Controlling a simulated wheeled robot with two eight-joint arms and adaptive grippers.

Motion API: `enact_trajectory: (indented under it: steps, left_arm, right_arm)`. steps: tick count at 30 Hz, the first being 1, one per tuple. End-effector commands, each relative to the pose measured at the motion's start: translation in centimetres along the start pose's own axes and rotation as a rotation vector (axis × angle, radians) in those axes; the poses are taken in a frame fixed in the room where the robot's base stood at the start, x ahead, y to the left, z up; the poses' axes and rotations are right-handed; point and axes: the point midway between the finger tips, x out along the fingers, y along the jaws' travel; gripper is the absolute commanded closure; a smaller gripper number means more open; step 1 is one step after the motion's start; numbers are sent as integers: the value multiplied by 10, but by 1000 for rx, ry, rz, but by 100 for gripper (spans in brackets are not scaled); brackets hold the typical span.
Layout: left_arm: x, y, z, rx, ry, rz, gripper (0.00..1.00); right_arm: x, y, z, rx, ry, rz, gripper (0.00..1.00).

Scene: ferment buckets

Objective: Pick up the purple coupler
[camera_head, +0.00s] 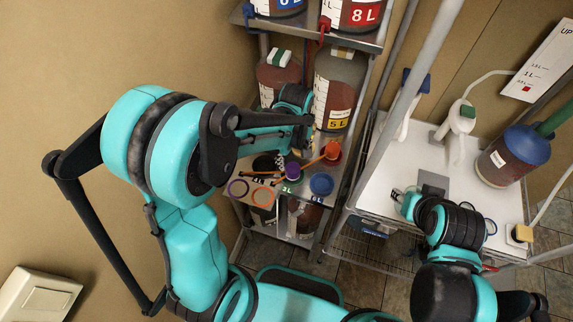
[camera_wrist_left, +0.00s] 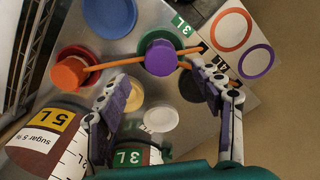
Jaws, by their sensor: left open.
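The purple coupler (camera_wrist_left: 160,57) is a short round piece on the metal shelf. In the left wrist view it lies between and beyond the fingertips of my left gripper (camera_wrist_left: 158,88), which is open and empty. It also shows in the head view (camera_head: 292,171), just below my left gripper (camera_head: 292,148). An orange strip crosses the shelf at the purple coupler and leads to an orange coupler (camera_wrist_left: 70,74). My right gripper (camera_head: 403,200) is over the white table; its jaws are too small to read.
A blue disc (camera_wrist_left: 109,12) and a card with orange and purple rings (camera_wrist_left: 241,42) lie nearby. The white table (camera_head: 437,181) at right holds a blue-lidded bucket (camera_head: 505,157).

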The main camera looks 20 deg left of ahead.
Motion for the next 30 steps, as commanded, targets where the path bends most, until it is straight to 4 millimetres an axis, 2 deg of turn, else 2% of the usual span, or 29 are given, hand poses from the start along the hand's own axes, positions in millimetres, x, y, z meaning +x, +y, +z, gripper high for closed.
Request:
enact_trajectory:
  steps: [15,24,26,30]
  left_arm:
    - [70,-1,-1,1,0,1,34]
    - [74,-2,0,1,0,1,34]
    - [74,-2,0,1,1,1,48]
    - [74,-2,0,1,1,1,84]
  right_arm:
    - [15,0,11,0,0,0,60]
    - [15,0,11,0,0,0,60]
    - [15,0,11,0,0,0,60]
    - [15,0,11,0,0,0,60]
